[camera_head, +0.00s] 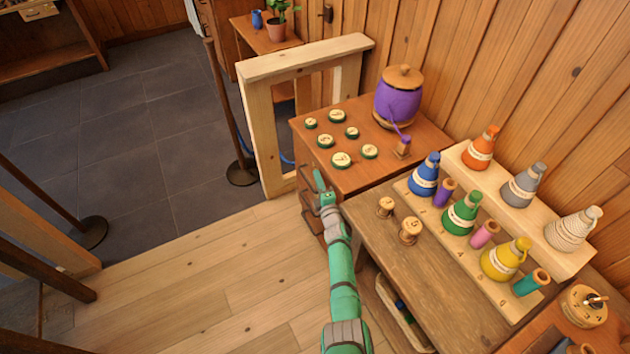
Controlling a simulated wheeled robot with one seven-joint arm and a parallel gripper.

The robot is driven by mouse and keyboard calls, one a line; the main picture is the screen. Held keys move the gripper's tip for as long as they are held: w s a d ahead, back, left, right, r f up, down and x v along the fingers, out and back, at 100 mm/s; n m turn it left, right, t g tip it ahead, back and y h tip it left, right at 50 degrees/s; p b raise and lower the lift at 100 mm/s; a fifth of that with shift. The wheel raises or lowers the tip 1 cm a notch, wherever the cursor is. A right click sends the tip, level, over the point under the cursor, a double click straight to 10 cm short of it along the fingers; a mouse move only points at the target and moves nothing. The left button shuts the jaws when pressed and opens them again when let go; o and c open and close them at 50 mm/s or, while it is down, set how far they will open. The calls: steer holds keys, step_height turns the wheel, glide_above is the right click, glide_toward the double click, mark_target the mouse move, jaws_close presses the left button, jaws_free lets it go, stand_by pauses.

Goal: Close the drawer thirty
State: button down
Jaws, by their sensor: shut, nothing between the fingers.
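A wooden cabinet (345,177) with a reddish-brown top stands at the middle. Its drawer fronts with dark handles (306,201) face left, seen steeply from above. I cannot read a number on any drawer, so I cannot tell which is thirty or how far it stands out. My green arm reaches up from the bottom middle. My gripper (319,182) is shut and empty, beside the cabinet's front left edge near the drawer fronts. It and the wrist hide part of the fronts, and I cannot tell whether it touches them.
Several round numbered pieces (341,160) and a purple spool (398,97) stand on the cabinet. To the right, a workbench (385,255) carries small spools and coloured cones. The floor (215,285) to the left is clear.

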steer(key=s, duration=1.1)
steer(key=shift+s+a, duration=0.35)
steer(key=shift+a, duration=0.1)
stand_by(0.4)
